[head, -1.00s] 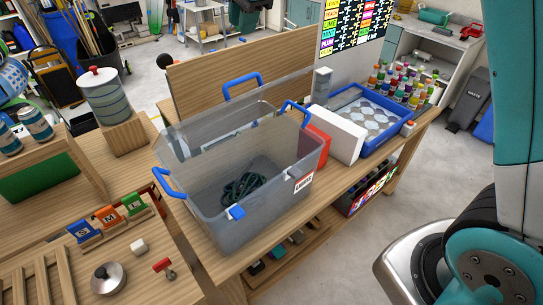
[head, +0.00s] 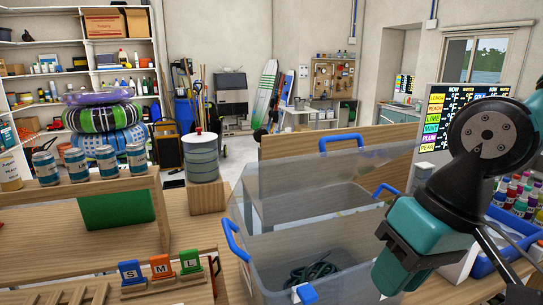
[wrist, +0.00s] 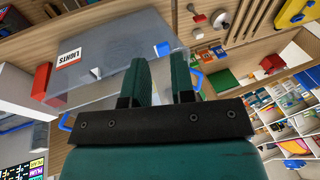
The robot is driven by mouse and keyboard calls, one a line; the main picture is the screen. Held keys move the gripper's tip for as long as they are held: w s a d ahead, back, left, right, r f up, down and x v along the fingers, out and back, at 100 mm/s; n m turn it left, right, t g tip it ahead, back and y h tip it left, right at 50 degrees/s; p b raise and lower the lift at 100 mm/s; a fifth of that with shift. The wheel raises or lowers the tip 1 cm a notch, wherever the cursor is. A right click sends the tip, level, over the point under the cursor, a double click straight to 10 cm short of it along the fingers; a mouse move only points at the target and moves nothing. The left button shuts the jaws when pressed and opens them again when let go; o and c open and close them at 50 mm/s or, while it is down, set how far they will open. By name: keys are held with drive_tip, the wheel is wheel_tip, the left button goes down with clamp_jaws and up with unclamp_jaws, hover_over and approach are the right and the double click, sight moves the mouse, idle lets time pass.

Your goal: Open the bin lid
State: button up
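The clear grey bin (head: 265,268) stands on the wooden bench, with blue side handles and a blue front latch (head: 304,293). Its see-through lid (head: 300,170) looks raised at the back, tilted up, with a blue handle (head: 341,142) on top. A dark green coiled string (head: 312,270) lies inside. The bin also shows in the wrist view (wrist: 105,50), with its LIGHTS label upside down. My gripper (wrist: 160,66) is open and empty, its two green fingers apart. In the head view it hangs in front of the bin's right part and hides it.
A blue crate (head: 500,240) and bottles stand to the right, partly behind my arm. A wooden board (head: 380,140) rises behind the bin. S, M and L tags (head: 160,267) and a striped canister (head: 203,160) are to the left.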

drive_tip(key=s+f+n, duration=0.1)
drive_tip(key=s+f, duration=0.1)
drive_tip(key=s+f+n+b, duration=0.1)
drive_tip(key=s+f, duration=0.1)
drive_tip(key=shift+s+f+n, duration=0.1)
drive_tip(key=shift+s+n, duration=0.2)
drive_tip(key=shift+c, duration=0.9)
drive_tip(key=f+b, duration=0.1)
drive_tip(key=w+a+f+y+b, duration=0.1)
drive_tip(key=shift+w+f+t+b, duration=0.2)
drive_tip(key=shift+t+b, duration=0.1)
drive_tip(key=shift+b, duration=0.1)
clamp_jaws()
drive_tip(key=m+t+y+b, duration=0.5)
drive_tip(key=m+t+b, duration=1.6)
drive_tip(key=t+b, duration=0.55)
approach(324, 159)
drive_tip(key=shift+g, duration=0.85)
drive_tip(key=w+r+p, duration=0.1)
drive_tip(key=r+p, duration=0.3)
drive_tip(key=w+r+p, duration=0.1)
drive_tip(key=r+p, duration=0.1)
drive_tip(key=p, duration=0.1)
drive_tip(key=shift+w+a, duration=0.3)
drive_tip(key=shift+a, duration=0.1)
drive_tip(key=shift+w+a+r+n+p, duration=0.2)
drive_tip(key=shift+w+r+n+p, duration=0.15)
drive_tip(key=shift+w+p, duration=0.1)
